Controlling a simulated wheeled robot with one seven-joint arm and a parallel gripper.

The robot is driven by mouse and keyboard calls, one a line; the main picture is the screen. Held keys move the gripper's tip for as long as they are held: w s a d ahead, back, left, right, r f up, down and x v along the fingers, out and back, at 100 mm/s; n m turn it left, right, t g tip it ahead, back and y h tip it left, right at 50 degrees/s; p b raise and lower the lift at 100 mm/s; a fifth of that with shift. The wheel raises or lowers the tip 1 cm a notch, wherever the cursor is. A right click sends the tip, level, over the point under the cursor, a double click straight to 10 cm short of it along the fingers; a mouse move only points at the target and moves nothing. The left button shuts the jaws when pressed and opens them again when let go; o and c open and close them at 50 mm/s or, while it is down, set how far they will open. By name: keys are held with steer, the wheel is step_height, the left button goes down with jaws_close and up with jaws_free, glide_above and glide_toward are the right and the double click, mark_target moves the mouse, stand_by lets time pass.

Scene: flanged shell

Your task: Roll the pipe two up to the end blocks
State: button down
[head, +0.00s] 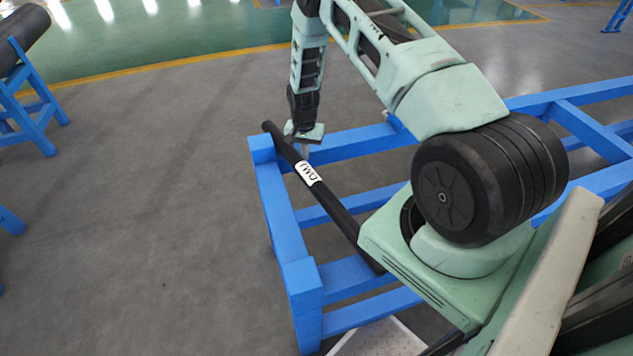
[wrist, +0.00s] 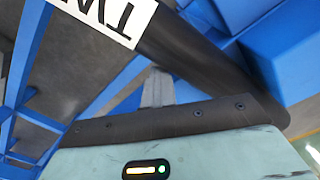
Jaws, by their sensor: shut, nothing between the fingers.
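The pipe two (head: 335,205) is a long black tube with a white label, lying askew across the blue rack. Its far end shows beside the far end block (head: 262,150); I cannot tell if they touch. Its near end lies to the right of the near end block (head: 302,278), with a clear gap. My gripper (head: 305,151) is shut and empty, pointing down just right of the pipe, near its far end. In the wrist view the shut fingers (wrist: 157,88) are close beside the pipe (wrist: 195,55) and its label (wrist: 110,15); contact is unclear.
The blue rack's crossbars (head: 345,144) run to the right with open gaps between them. My arm hides part of the rack's right side. Another blue stand (head: 38,120) with a dark cylinder (head: 24,30) is at the far left. The floor between is clear.

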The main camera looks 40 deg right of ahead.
step_height(320, 180, up, 9)
steer(key=s+d+p, duration=0.1)
steer(key=d+p, duration=0.1)
steer(key=p, duration=0.3)
steer(key=shift+s+d, duration=0.15)
steer(key=shift+d, duration=0.15)
stand_by(0.6)
steer(key=s+a+r+n+y, duration=0.1)
steer(key=s+a+r+n, duration=0.25)
steer(key=a+r, duration=0.85)
steer(key=s+a+r+n+y, duration=0.15)
steer(key=a+r+n, duration=0.35)
steer(key=a+r, duration=0.75)
steer(key=s+a+r+n+h, duration=0.1)
steer(key=s+a+r+n, duration=0.15)
steer(key=s+a, duration=0.4)
steer(key=s+a+r+n, duration=0.1)
steer(key=s+a+n, duration=0.2)
steer(key=s+a, duration=0.35)
steer(key=s+r+n, duration=0.2)
steer(key=s+n, duration=0.3)
steer(key=s, duration=0.8)
steer(key=shift+a+r+h, duration=0.4)
steer(key=shift+a+h, duration=0.05)
